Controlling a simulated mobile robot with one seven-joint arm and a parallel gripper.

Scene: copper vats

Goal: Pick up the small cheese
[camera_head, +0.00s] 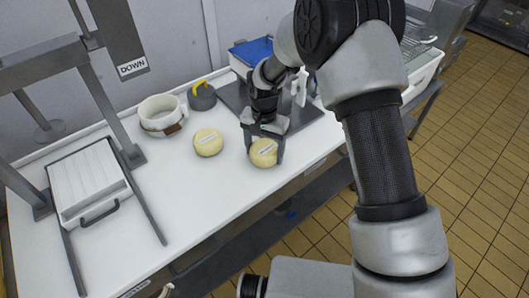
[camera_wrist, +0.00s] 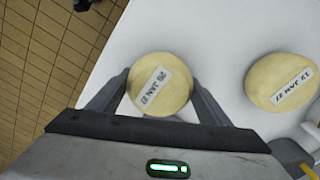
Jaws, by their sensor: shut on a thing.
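Two round, pale yellow cheeses with white labels are in view. The small cheese (camera_head: 263,153) is between the fingers of my gripper (camera_head: 265,148), near the front edge of the white table. In the wrist view the small cheese (camera_wrist: 160,84) has a label that reads "20 JAN", and a finger of my gripper (camera_wrist: 160,98) is on each side of it. I cannot tell whether it touches the table. The other cheese (camera_head: 208,142) lies on the table to the left; in the wrist view this other cheese (camera_wrist: 282,82) looks slightly larger.
A white ring-shaped mould (camera_head: 161,116) and a grey round item with a yellow part (camera_head: 201,96) stand behind the cheeses. A press frame (camera_head: 100,90) and white slatted tray (camera_head: 88,180) are at left. A dark board (camera_head: 239,98) lies behind my gripper. The table's front centre is clear.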

